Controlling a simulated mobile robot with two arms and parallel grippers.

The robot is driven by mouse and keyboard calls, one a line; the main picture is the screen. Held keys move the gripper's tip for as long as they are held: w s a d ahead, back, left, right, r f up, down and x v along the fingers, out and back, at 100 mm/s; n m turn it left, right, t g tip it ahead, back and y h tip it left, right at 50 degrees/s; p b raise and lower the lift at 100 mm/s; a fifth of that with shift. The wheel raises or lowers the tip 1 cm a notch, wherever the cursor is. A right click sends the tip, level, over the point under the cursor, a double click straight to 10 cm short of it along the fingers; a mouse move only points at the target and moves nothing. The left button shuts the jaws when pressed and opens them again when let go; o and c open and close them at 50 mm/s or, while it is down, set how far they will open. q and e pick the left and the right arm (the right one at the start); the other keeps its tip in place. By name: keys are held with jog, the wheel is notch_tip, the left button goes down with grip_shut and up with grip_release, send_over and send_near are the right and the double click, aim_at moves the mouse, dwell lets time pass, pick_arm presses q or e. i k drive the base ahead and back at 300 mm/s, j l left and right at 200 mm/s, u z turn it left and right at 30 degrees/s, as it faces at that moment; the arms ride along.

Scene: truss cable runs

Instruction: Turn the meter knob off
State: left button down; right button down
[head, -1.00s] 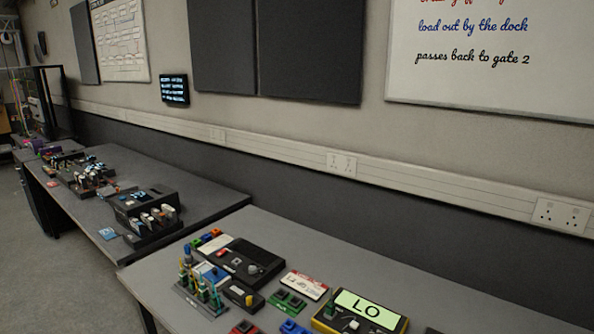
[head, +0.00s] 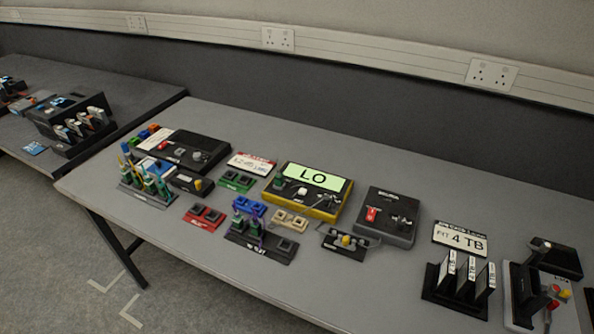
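The meter (head: 325,205) is a yellow-edged box with a black face and a lit green screen (head: 313,174) reading "LO". It lies near the middle of the grey table. A small white knob (head: 302,191) sits on its face, below the screen. The knob's pointing direction is too small to read. A dark green piece stands at the meter's left side, and thin leads or probes lie at its right. Neither of my grippers is in view.
A black box (head: 186,145) and a rack of green-handled tools (head: 150,180) stand left of the meter. A dark grey box (head: 388,212) stands right of it. Coloured blocks and a small handled fixture (head: 345,241) lie in front. The table's back strip is clear.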

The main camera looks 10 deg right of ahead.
aim_at(325, 202)
jog(key=k+l+u, duration=0.5)
jog(key=l+u, duration=0.25)
